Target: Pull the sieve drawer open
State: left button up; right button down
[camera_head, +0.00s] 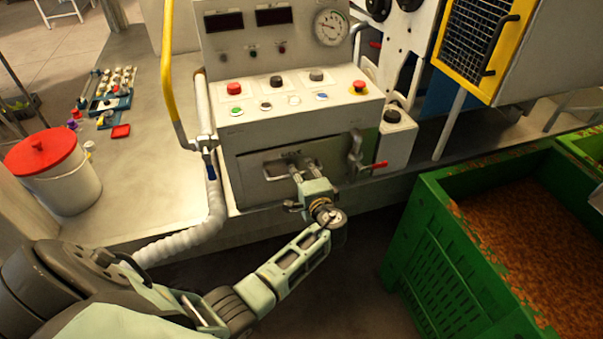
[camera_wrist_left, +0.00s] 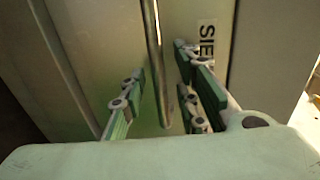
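The sieve drawer (camera_head: 248,171) is a grey metal front low on the control cabinet, and it looks closed. Its bar handle (camera_head: 275,178) runs across the front. In the left wrist view the handle (camera_wrist_left: 153,50) shows as a thin metal bar beside a partly hidden label reading "SIE". My left gripper (camera_head: 303,172) is at the handle. In the wrist view its two green-padded fingers (camera_wrist_left: 160,95) stand apart, one on each side of the bar, with a gap visible on both sides. My right gripper is not in view.
A lever with a red grip (camera_head: 375,165) sits just right of the drawer. A green crate of brown material (camera_head: 430,255) stands at the right. A ribbed hose (camera_head: 180,240) and a yellow rail (camera_head: 167,80) are on the left. Floor before the drawer is clear except for my arm.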

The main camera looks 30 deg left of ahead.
pick_arm(q)
grip_shut()
dwell(0.4)
jog(key=shift+f, duration=0.1)
